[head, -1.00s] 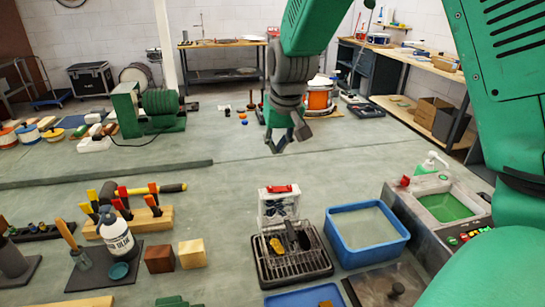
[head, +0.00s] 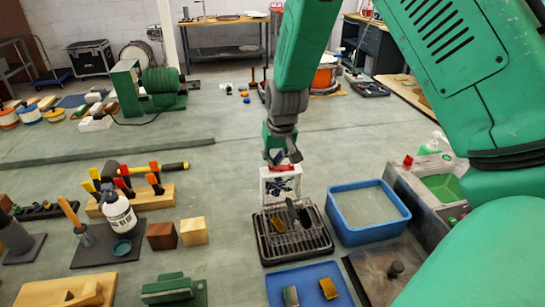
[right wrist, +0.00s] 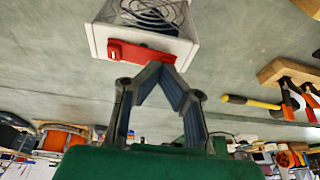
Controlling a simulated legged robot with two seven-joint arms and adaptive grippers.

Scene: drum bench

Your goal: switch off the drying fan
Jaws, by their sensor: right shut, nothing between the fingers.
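The drying fan is a small white box (head: 268,188) with a dark grille, standing on the bench behind the black wire rack. A red switch (head: 277,169) lies along its top edge. My right gripper (head: 283,158) is shut and empty, just above and behind the fan. In the right wrist view the fan's white housing (right wrist: 188,50), its round wire grille (right wrist: 150,14) and the red switch (right wrist: 135,53) show at the top. The shut fingertips (right wrist: 160,70) are at the switch's right end; I cannot tell whether they touch it. My left gripper is not in view.
The wire rack (head: 314,247) stands in front of the fan, with a blue water tub (head: 334,213) to its right. A blue tray (head: 279,272) lies nearer. Wooden blocks (head: 194,231) and a tool holder (head: 150,192) stand left. Bench behind the fan is fairly clear.

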